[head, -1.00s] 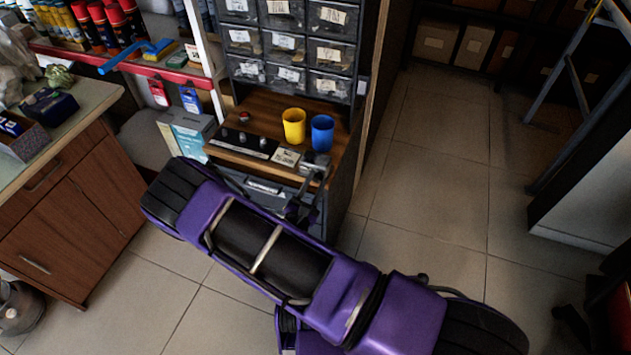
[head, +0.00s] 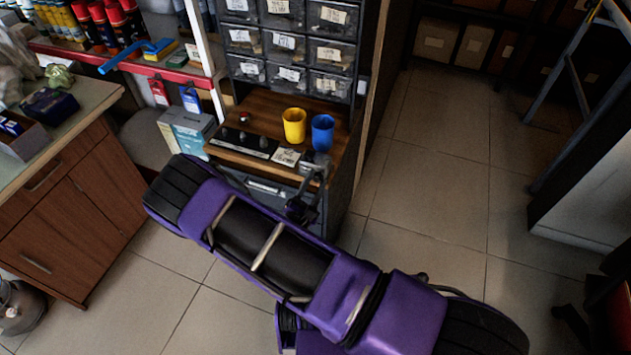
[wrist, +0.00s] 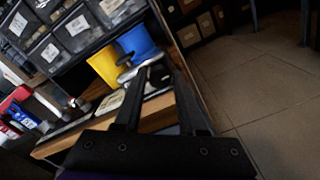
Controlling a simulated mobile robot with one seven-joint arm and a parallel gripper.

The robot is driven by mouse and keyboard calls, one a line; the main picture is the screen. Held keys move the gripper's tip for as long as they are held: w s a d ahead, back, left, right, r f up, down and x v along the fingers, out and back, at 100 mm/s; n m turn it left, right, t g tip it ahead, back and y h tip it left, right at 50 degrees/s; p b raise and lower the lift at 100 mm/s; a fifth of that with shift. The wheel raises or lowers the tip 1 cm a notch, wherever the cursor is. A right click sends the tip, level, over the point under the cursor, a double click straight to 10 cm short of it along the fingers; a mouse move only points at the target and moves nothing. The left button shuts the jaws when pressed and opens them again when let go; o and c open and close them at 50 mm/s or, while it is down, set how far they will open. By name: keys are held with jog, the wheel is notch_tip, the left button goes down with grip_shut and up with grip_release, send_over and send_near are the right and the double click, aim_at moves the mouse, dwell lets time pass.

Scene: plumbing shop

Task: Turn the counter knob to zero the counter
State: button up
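The counter (wrist: 131,74) is a small grey metal device at the right front corner of the wooden shelf, just in front of the blue cup. In the head view the counter (head: 319,161) is small, and its digits cannot be read. A dark round part, likely its knob (wrist: 158,74), shows near my fingertips in the wrist view. My gripper (wrist: 153,68) reaches toward the counter with its two black fingers apart and a gap between them. Contact with the knob cannot be made out. In the head view my gripper (head: 313,182) is small and dark, by the shelf's front edge.
A yellow cup (head: 294,125) and a blue cup (head: 322,132) stand right behind the counter. A card (head: 286,157) and a black panel with knobs (head: 244,141) lie to the left. Labelled drawers (head: 289,45) rise behind.

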dwell(0.3)
jog(key=v, duration=1.7)
jog(key=shift+s+p, duration=0.2)
jog(key=shift+p, duration=0.1)
jog(key=shift+a+r, duration=0.1)
